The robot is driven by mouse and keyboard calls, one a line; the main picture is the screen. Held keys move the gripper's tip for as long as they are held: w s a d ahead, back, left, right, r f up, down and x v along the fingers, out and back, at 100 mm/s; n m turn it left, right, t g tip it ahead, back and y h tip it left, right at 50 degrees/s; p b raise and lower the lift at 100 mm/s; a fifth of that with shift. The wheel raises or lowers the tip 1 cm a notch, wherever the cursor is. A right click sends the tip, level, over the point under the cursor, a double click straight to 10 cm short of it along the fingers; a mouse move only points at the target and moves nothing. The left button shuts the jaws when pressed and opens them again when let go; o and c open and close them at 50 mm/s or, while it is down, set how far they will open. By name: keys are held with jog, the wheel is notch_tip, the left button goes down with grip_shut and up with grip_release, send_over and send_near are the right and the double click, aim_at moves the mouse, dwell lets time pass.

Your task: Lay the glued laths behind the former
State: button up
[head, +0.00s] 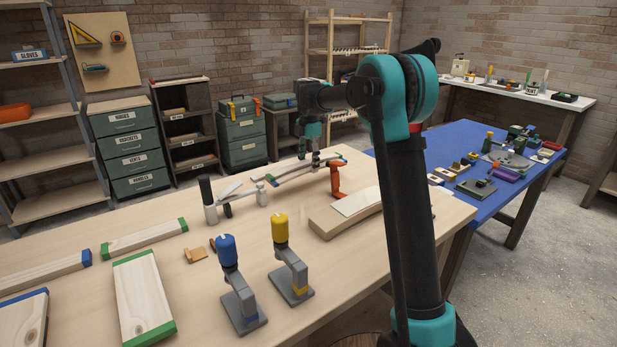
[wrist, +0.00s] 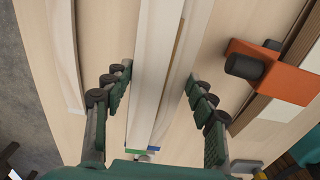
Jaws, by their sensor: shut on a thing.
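The pale glued laths (wrist: 155,70), long thin strips with blue and green marks at the near end, run between the fingers of my gripper (wrist: 158,72) in the wrist view. My gripper (head: 316,160) is shut on them over the far part of the bench in the head view. The laths (head: 291,172) extend left and right of it there, partly hidden by the fingers. A wooden block with a pale top strip (head: 358,202), possibly the former, lies on the bench nearer the camera. I cannot tell whether the laths touch the bench.
An orange clamp-like tool (head: 337,180) stands close to the laths; it is right of my gripper in the wrist view (wrist: 272,72). Blue-topped (head: 238,285) and yellow-topped (head: 289,257) grey tools stand in front. Boards (head: 143,298) lie left. A blue table (head: 478,212) stands right.

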aim_at(309, 185)
jog(key=shift+f, duration=2.85)
jog(key=shift+f, duration=0.15)
jog(key=o, duration=1.2)
notch_tip(309, 185, up, 12)
jog(key=shift+r, duration=0.2)
